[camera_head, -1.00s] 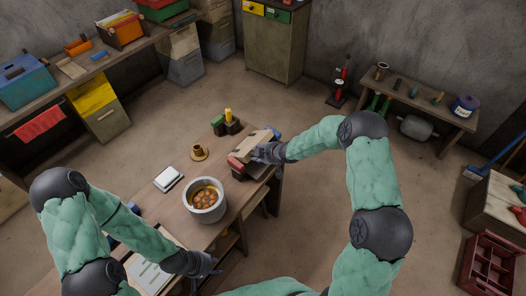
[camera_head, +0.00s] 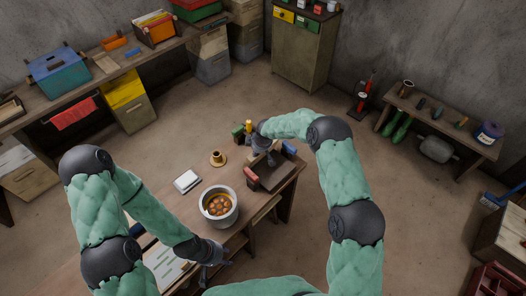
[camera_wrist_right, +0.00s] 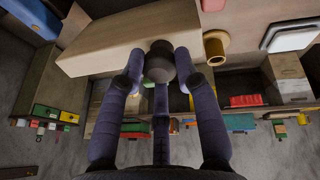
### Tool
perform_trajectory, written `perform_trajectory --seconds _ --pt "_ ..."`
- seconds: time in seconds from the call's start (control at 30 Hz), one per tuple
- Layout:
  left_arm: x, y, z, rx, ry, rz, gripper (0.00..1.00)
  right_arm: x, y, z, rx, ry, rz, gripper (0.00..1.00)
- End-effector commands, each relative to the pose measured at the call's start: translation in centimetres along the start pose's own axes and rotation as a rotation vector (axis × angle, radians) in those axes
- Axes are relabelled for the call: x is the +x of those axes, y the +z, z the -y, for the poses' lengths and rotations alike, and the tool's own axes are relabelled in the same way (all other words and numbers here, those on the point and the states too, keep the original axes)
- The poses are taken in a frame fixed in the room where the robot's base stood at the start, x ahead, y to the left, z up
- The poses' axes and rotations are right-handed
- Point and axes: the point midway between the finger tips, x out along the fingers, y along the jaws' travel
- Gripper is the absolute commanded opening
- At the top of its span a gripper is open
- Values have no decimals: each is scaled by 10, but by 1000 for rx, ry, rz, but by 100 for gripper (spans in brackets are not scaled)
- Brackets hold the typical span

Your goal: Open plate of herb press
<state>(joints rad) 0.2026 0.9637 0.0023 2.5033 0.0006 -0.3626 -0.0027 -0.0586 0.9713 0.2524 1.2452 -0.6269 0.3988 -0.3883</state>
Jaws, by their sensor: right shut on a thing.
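The herb press (camera_head: 272,176) stands at the far right end of the work table, with its dark brown base showing from above. Its pale wooden plate (camera_wrist_right: 120,37) fills the upper part of the right wrist view, with a dark round knob (camera_wrist_right: 160,60). My right gripper (camera_head: 262,142) is at the far side of the press, its fingers (camera_wrist_right: 160,80) shut around that knob. The plate seems raised from the base, but its exact angle is hard to see in the head view. My left gripper (camera_head: 218,250) is open and empty above the near table edge.
A grey pot (camera_head: 219,206) of food stands on the table. A red block (camera_head: 251,177) and blue block (camera_head: 288,149) flank the press.

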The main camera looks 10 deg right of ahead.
Motion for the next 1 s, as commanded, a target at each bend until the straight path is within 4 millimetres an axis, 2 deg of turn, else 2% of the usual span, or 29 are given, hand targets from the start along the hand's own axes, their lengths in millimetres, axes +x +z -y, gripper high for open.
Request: perform_trajectory --seconds 0.1,0.3,0.87,0.9,0.93,1.0 --pt "4 0 1 0 0 0 40 5 -13 1 -1 0 -7 0" --pt "8 0 3 0 0 0 40 7 -24 -3 0 3 -10 0" --pt "9 0 3 0 0 0 40 5 -31 -7 2 8 -16 0" --pt "9 0 3 0 0 0 40 4 -31 -7 2 8 -16 43" --pt "9 0 3 0 0 0 40 4 -31 -7 2 8 -16 52" --pt "9 0 3 0 0 0 40 5 -30 -7 1 7 -14 55"
